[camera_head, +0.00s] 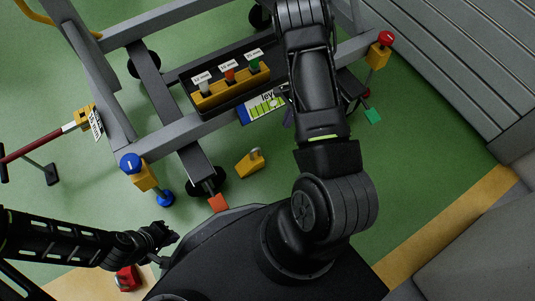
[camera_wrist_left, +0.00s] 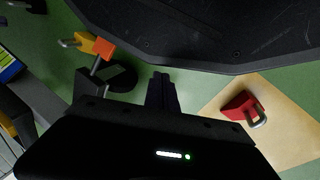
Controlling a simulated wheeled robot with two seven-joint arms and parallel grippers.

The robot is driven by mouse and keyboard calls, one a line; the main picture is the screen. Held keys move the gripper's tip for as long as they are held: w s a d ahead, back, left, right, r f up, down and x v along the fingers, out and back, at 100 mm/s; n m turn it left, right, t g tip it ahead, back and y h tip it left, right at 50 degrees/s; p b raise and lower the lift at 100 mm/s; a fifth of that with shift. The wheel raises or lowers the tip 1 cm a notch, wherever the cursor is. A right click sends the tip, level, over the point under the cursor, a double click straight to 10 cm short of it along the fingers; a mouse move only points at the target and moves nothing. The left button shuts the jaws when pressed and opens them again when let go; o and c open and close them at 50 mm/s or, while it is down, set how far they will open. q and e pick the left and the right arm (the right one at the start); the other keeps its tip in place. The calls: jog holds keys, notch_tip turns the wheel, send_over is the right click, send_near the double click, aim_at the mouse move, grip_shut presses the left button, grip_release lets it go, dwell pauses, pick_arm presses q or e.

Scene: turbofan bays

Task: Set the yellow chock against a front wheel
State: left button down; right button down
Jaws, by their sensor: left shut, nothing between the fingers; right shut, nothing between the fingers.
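The yellow chock (camera_head: 248,165), with a metal handle, lies on the green floor right of a black wheel (camera_head: 206,186) of the grey stand, apart from it. In the left wrist view the yellow chock (camera_wrist_left: 83,40) shows at upper left, near the wheel (camera_wrist_left: 119,78). My left gripper (camera_head: 170,238) is shut and empty at lower left, below the wheel and away from the chock. Its fingers (camera_wrist_left: 163,88) also show in the left wrist view. My right arm reaches up across the stand; its gripper is out of view.
An orange block (camera_head: 218,203) sits beside the wheel, close to my black base. A red chock (camera_head: 126,278) lies at lower left; it also shows in the left wrist view (camera_wrist_left: 240,105). A yellow rack (camera_head: 230,88) is on the stand. A red tow bar (camera_head: 40,146) stands left.

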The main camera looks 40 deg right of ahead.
aim_at(248, 168)
jog(key=b+x, duration=0.6)
jog(key=x, duration=1.2)
jog(key=shift+s+f+b, duration=0.1)
jog(key=shift+f+b, duration=0.1)
jog(key=shift+b, duration=0.2)
jog(key=a, duration=0.2)
jog(key=shift+w+a+r, duration=0.25)
jog(key=shift+a, duration=0.7)
jog(key=shift+r, duration=0.1)
jog(key=shift+a, duration=0.1)
jog(key=a, duration=0.5)
jog(key=w+a, duration=0.1)
jog(key=a, duration=0.2)
jog(key=shift+a, duration=0.2)
jog(key=shift+d, duration=0.15)
